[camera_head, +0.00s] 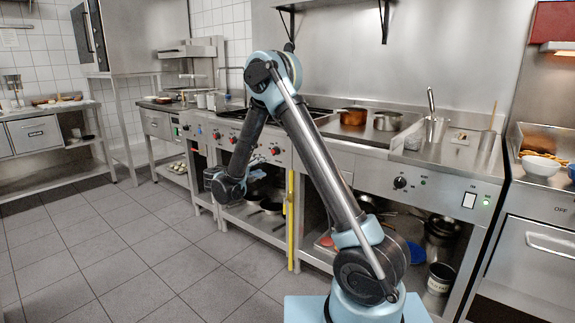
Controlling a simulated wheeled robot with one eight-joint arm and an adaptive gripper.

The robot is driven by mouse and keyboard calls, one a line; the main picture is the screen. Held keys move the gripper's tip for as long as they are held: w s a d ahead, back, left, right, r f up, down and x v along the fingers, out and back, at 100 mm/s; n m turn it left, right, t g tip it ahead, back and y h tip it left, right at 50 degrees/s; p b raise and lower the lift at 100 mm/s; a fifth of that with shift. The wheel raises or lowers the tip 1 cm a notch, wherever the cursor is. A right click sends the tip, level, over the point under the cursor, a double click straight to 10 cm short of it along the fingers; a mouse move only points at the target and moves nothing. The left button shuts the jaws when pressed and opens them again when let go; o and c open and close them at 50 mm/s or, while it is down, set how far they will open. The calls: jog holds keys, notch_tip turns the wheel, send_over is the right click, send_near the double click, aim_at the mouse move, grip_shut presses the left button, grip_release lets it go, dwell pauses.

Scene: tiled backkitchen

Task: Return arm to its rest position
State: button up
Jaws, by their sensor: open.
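My arm rises from its light-blue base at the lower right, bends at a high elbow, and its forearm hangs down to the left. My gripper (212,177) is at the low end of the forearm, in front of the counter's left part and above the floor. It is small and dark here, and its fingers are partly hidden by the wrist. It is open, and no object shows in it.
A steel cooking counter (345,160) with a copper pot (353,116) and a steel pan (387,121) stands behind my arm. A yellow upright bar (291,220) is at its front. A white bowl (541,166) is at right. The tiled floor (130,250) is clear at left.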

jog(key=s+d+r+m+g+y, duration=0.1)
jog(key=s+d+r+g, duration=0.15)
jog(key=s+d, duration=0.45)
jog(key=s+d+r+m+g+y, duration=0.1)
jog(key=s+d+r+g, duration=0.15)
jog(key=d, duration=0.95)
jog(key=s+d+r+m+g+y, duration=0.1)
jog(key=s+d+g, duration=0.2)
jog(key=s+d, duration=0.45)
jog(key=s+d+f+m+g+y, duration=0.1)
jog(key=s+d+f+y, duration=0.1)
jog(key=s+d, duration=0.35)
jog(key=s+d+f+m+g+y, duration=0.1)
jog(key=s+d+f+y, duration=0.1)
jog(key=s, duration=0.7)
jog(key=s+a+f+y, duration=0.1)
jog(key=s+f+y, duration=0.1)
jog(key=s, duration=0.4)
jog(key=s+a+f+m+y, duration=0.1)
jog(key=s+a+f+y, duration=0.1)
jog(key=s+f, duration=0.2)
jog(key=s, duration=0.2)
jog(key=shift+s+m+g, duration=0.3)
jog(key=shift+g, duration=0.1)
jog(key=shift+f, duration=0.1)
